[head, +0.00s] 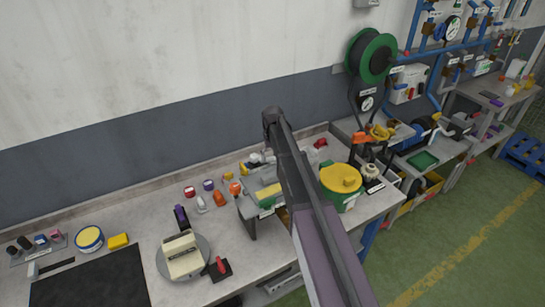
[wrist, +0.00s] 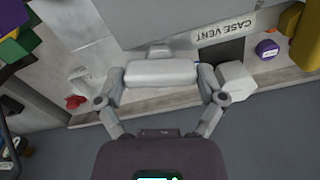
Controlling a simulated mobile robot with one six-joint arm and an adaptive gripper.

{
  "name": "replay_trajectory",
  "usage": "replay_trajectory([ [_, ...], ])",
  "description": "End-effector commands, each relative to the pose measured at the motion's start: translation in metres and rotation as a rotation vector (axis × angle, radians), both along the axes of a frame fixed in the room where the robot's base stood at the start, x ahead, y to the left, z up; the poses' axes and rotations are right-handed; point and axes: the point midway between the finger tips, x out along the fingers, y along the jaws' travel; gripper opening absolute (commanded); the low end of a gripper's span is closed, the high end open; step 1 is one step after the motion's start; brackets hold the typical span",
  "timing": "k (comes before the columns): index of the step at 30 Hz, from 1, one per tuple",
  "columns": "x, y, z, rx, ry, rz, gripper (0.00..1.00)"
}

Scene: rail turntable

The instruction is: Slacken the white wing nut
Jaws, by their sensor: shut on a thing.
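The white wing nut (wrist: 162,73) shows in the wrist view as a wide pale bar, standing out from a grey case (wrist: 90,28) beside a "CASE VENT" label (wrist: 224,33). My gripper (wrist: 163,84) has one finger at each end of the bar and is shut on it. A small light stub shows just beyond the bar. In the head view a grey case (head: 247,213) stands on the bench behind my arm. My arm hides the wing nut and the gripper there.
In the wrist view, a white block (wrist: 237,84) lies close to the right finger, with a purple item (wrist: 267,50) beyond it. A red item (wrist: 75,101) lies at left. In the head view, a green-and-yellow pot (head: 342,179) stands right of my arm, and a turntable (head: 183,257) stands left.

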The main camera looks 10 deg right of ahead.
Motion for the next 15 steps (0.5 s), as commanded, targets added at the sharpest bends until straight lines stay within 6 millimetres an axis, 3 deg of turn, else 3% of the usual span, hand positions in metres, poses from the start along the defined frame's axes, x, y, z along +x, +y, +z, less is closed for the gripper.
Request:
replay_trajectory([
  [15,-0.0027,0.0010,-0.0004,0.001,0.005,0.214,0.41],
])
